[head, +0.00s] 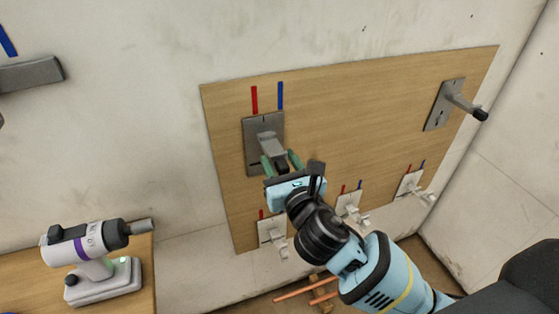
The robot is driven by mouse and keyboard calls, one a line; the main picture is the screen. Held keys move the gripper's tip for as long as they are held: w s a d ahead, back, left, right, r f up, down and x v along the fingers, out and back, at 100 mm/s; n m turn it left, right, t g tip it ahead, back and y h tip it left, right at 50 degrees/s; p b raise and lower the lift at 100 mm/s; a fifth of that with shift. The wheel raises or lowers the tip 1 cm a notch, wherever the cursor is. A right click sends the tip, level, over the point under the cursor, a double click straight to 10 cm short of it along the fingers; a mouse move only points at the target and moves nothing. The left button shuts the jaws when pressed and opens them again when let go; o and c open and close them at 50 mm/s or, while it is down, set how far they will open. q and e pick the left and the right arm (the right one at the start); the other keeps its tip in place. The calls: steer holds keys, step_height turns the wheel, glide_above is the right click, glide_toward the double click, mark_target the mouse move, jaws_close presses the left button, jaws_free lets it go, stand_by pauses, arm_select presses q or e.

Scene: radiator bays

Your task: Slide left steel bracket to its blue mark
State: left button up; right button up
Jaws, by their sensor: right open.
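The left steel bracket (251,139) is a grey plate with a short arm sticking out, mounted on the upper left of the wooden board (345,110). A red mark (254,99) and a blue mark (280,96) are above it. The small dark line at the plate's top edge sits between the two marks, left of the blue one. My right gripper (281,161) is open, with its green fingers on either side of the bracket arm's outer end. Whether they touch it I cannot tell. My left gripper is not in view.
Another steel bracket (438,106) is at the board's upper right. Small white brackets (271,230) with red and blue marks line the lower edge. A cordless drill (88,247) stands on a wooden surface at lower left. Copper pipes (305,288) lie below the board.

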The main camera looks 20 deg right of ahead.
steer(key=shift+w, duration=0.2)
jaws_close()
steer(key=d+p, duration=0.1)
steer(key=d, duration=0.3)
steer(key=shift+w+d+p, duration=0.1)
steer(key=shift+d+p, duration=0.1)
steer(key=shift+p, duration=0.1)
jaws_free()
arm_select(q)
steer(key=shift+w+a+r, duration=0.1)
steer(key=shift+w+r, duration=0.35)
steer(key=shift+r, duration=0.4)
